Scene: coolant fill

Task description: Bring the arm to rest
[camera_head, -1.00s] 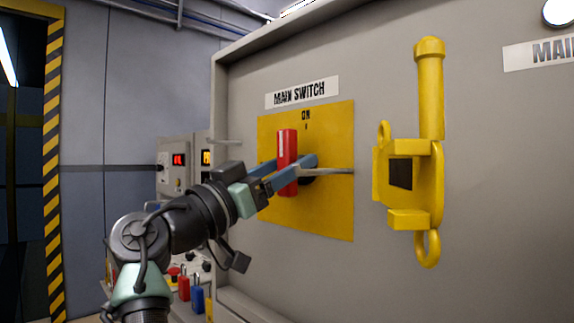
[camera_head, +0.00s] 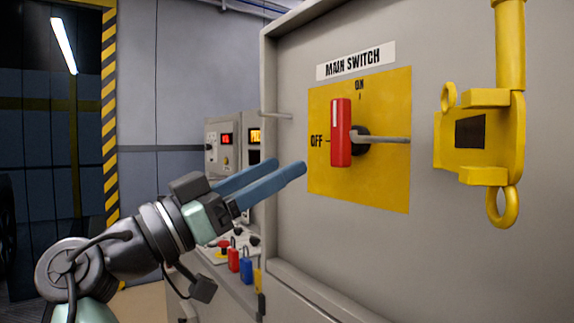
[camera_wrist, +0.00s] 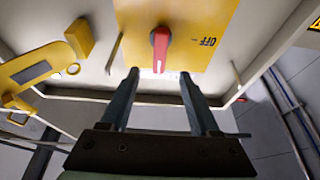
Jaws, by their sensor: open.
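My gripper (camera_head: 278,179) is open and empty, with two blue fingers spread apart, to the left of the main switch panel in the head view. In the wrist view my gripper (camera_wrist: 160,75) has its fingers apart with nothing between them. The red switch handle (camera_head: 340,132) stands upright on the yellow plate (camera_head: 385,185), its top toward the ON mark. The handle also shows in the wrist view (camera_wrist: 159,48), beyond the fingertips. My gripper is clear of the handle.
A yellow bracket (camera_head: 512,135) juts from the cabinet (camera_head: 435,220) at right, and a thin rod sticks out by the handle. Red (camera_head: 233,260) and blue (camera_head: 246,270) padlocks sit on a lower console. A striped door frame (camera_head: 110,120) stands at left.

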